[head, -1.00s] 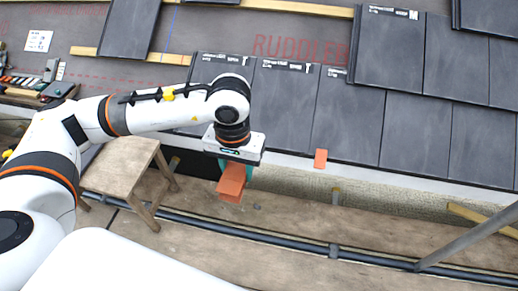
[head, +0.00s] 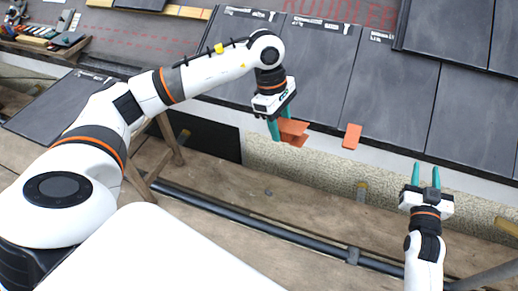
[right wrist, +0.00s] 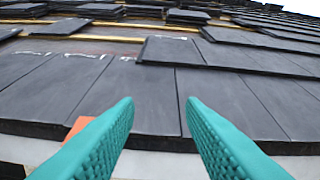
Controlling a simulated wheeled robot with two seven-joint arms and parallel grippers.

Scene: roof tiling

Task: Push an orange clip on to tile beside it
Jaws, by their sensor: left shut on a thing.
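My left gripper (head: 278,126) is shut on an orange clip (head: 293,131) and holds it at the lower edge of the roof, near the eaves. Whether that clip touches a tile, I cannot tell. A second orange clip (head: 351,136) sits at the lower tile edge to the right of it. It also shows in the right wrist view (right wrist: 80,126), partly hidden behind a finger. A dark grey tile (head: 388,115) lies beside this clip. My right gripper (head: 426,175) is open and empty, its teal fingers pointing up toward the tiles, below and right of the second clip.
A wooden stool (head: 165,140) stands at the left, partly behind my arm, with a loose tile (head: 62,108) near it. Tools (head: 42,35) lie at the upper left. A dark pipe (head: 255,222) runs along the planks below the eaves.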

